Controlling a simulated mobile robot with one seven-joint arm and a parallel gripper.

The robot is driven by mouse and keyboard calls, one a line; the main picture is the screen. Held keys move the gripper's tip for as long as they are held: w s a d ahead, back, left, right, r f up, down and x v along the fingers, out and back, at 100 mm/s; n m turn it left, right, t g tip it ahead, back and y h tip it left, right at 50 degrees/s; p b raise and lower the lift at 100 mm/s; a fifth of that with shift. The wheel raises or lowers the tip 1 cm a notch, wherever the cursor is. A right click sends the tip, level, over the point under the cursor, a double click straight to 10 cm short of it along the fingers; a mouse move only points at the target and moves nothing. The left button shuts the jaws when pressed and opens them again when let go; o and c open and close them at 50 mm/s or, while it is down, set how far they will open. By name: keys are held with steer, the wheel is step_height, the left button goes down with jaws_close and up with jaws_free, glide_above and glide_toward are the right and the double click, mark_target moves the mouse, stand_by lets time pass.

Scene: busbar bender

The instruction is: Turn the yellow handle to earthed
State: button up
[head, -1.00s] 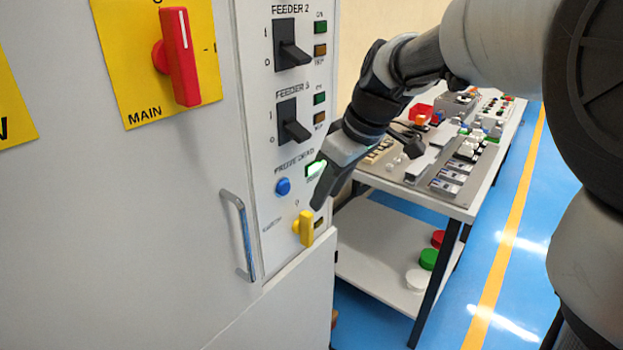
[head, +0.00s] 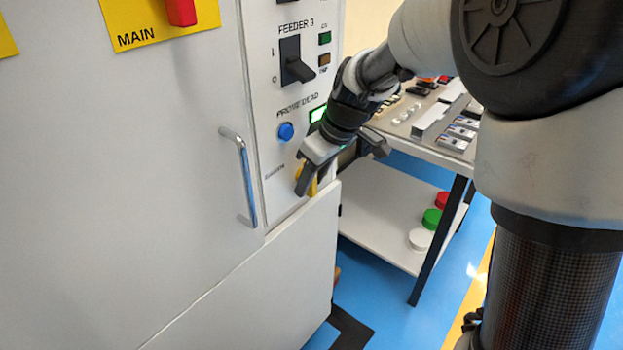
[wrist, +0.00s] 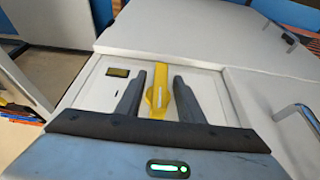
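The yellow handle (wrist: 158,92) is on the lower part of the white cabinet panel. In the wrist view it lies between the two fingers of my gripper (wrist: 158,85), with a visible gap on each side. The fingers are apart and do not appear to touch it. In the head view my gripper (head: 308,188) is at the panel and covers most of the yellow handle (head: 311,187). A small dark indicator window (wrist: 118,73) sits left of the handle in the wrist view.
A blue button (head: 286,132) and a black Feeder 3 switch (head: 295,62) are above the handle. A metal door handle (head: 242,178) stands out on the left. A table (head: 440,150) with parts is close behind my gripper on the right.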

steer(key=shift+c, duration=0.2)
steer(key=shift+r, duration=0.1)
jaws_close()
